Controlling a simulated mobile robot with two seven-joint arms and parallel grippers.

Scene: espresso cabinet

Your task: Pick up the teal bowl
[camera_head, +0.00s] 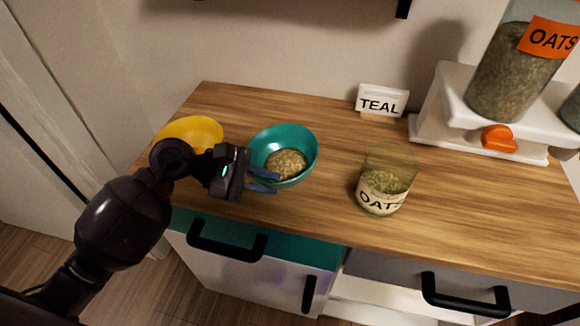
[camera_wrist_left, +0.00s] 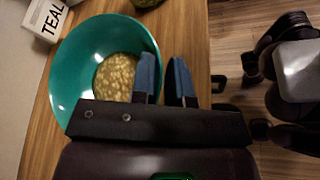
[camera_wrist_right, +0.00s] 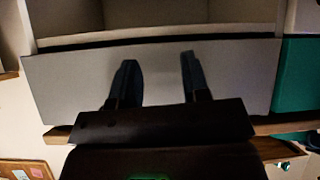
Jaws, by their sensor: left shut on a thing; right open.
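The teal bowl (camera_head: 303,134) stands on the wooden counter, tilted or upright I cannot tell, with oats (camera_head: 287,163) in its bottom. The bowl also fills the left part of the left wrist view (camera_wrist_left: 75,65). My left gripper (camera_head: 265,181) is at the bowl's near left side, shut on its rim, with one blue finger over the inside and one outside; the fingers show in the left wrist view (camera_wrist_left: 165,80). My right gripper (camera_wrist_right: 158,78) is open and empty, in front of a grey panel; it is not in the head view.
A yellow bowl (camera_head: 196,128) is behind my left wrist. A glass jar labelled OATS (camera_head: 383,185) stands right of the teal bowl. A TEAL sign (camera_head: 381,102) is behind, and a white dispenser stand (camera_head: 440,110) is at the right. Drawer handles (camera_head: 228,245) jut out below the counter edge.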

